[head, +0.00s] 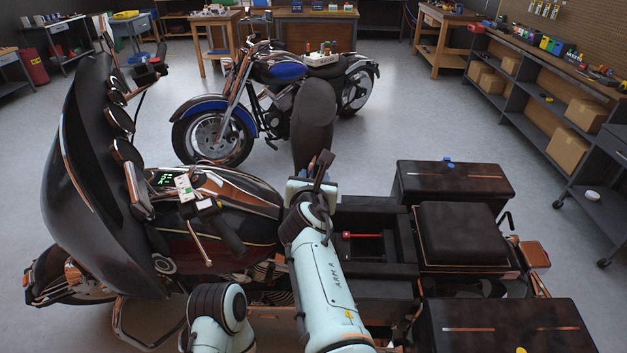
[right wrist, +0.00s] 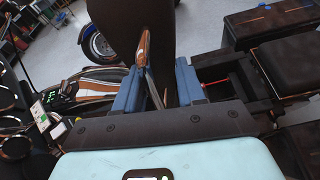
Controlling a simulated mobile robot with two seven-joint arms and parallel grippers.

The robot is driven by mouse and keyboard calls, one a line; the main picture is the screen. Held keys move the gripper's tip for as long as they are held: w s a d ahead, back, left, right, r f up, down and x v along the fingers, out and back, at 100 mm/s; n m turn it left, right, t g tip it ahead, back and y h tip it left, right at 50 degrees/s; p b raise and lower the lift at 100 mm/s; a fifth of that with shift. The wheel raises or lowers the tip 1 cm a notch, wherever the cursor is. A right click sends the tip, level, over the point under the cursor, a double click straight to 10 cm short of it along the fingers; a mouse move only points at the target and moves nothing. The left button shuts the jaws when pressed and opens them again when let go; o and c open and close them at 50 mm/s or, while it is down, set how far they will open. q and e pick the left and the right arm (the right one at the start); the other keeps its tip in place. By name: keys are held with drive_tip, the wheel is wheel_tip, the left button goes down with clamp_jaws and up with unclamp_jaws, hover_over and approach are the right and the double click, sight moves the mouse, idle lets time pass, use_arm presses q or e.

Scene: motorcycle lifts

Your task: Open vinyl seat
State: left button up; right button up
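The dark vinyl seat (head: 313,125) of the near motorcycle stands tilted up, nearly upright. It shows as a large dark panel in the right wrist view (right wrist: 158,30). Beside it the box-shaped bay (head: 375,222) is uncovered, with a red bar (head: 362,236) inside. My right gripper (head: 314,180) is at the seat's lower end, on the bay's left side. In the right wrist view its two blue fingers (right wrist: 158,88) stand apart. A thin copper-and-dark piece shows between them; whether they touch it or the seat I cannot tell. My left gripper is out of view.
The tank and handlebar (head: 228,232) are just left of my right gripper. A rear seat (head: 460,232) and saddlebags (head: 455,178) are to the right. A blue motorcycle (head: 280,75) stands behind the raised seat. Clear floor lies to the right of it.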

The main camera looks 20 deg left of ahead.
drive_tip(key=shift+d+f, duration=0.1)
drive_tip(key=shift+s, duration=0.3)
drive_tip(key=b+v, duration=0.4)
drive_tip(key=v, duration=0.8)
drive_tip(key=shift+s+r, duration=0.3)
drive_tip(key=shift+r, duration=0.05)
drive_tip(key=shift+d, duration=0.1)
